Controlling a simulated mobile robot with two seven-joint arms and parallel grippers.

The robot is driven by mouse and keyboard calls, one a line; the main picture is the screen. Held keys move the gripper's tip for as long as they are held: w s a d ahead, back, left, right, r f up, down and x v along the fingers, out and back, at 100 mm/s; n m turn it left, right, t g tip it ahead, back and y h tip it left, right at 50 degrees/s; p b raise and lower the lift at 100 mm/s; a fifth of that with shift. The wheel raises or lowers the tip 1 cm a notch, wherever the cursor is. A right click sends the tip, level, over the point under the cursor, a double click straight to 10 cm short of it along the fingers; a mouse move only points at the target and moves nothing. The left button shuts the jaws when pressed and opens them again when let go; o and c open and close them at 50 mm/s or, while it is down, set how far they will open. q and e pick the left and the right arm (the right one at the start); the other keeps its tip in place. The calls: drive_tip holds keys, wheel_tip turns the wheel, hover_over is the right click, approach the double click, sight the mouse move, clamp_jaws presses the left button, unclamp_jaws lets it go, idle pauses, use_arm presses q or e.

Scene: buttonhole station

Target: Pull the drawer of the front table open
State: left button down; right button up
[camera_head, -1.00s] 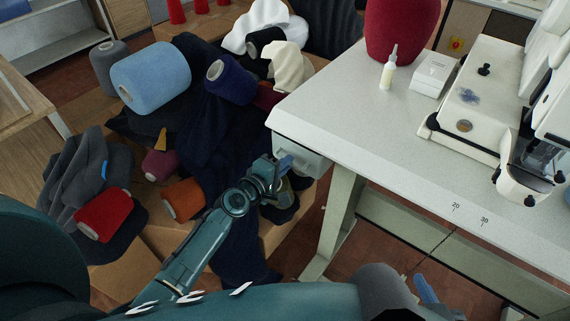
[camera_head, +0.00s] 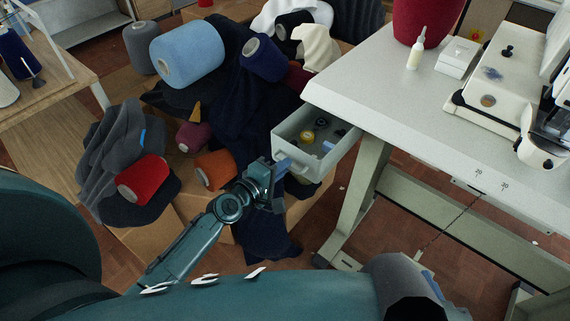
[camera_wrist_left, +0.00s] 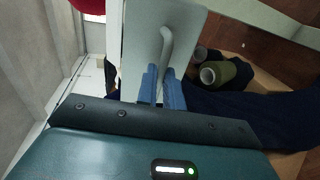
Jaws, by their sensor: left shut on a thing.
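The drawer (camera_head: 318,150) of the front table (camera_head: 400,95) stands pulled out from under the table's left end. Its inside shows a yellow item and a few small dark items. My left gripper (camera_head: 281,170) is at the drawer's front. In the left wrist view its blue fingers (camera_wrist_left: 163,88) are shut on the curved grey handle (camera_wrist_left: 166,46) of the drawer's pale front panel (camera_wrist_left: 187,35). My right gripper cannot be made out in these views.
Yarn cones, such as a light blue one (camera_head: 187,54) and a red one (camera_head: 142,180), and dark cloth lie on cardboard boxes left of the drawer. A sewing machine (camera_head: 515,95) and a small bottle (camera_head: 415,53) stand on the table. Floor shows below the table.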

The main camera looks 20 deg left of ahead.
drive_tip(key=shift+w+r, duration=0.1)
drive_tip(key=shift+w, duration=0.1)
use_arm(q)
drive_tip(key=c, duration=1.5)
unclamp_jaws()
drive_tip(key=shift+c, duration=0.2)
use_arm(e)
drive_tip(key=shift+s, duration=0.1)
use_arm(q)
drive_tip(key=shift+s, duration=0.1)
drive_tip(key=v, duration=1.3)
use_arm(e)
drive_tip(key=shift+s, duration=0.2)
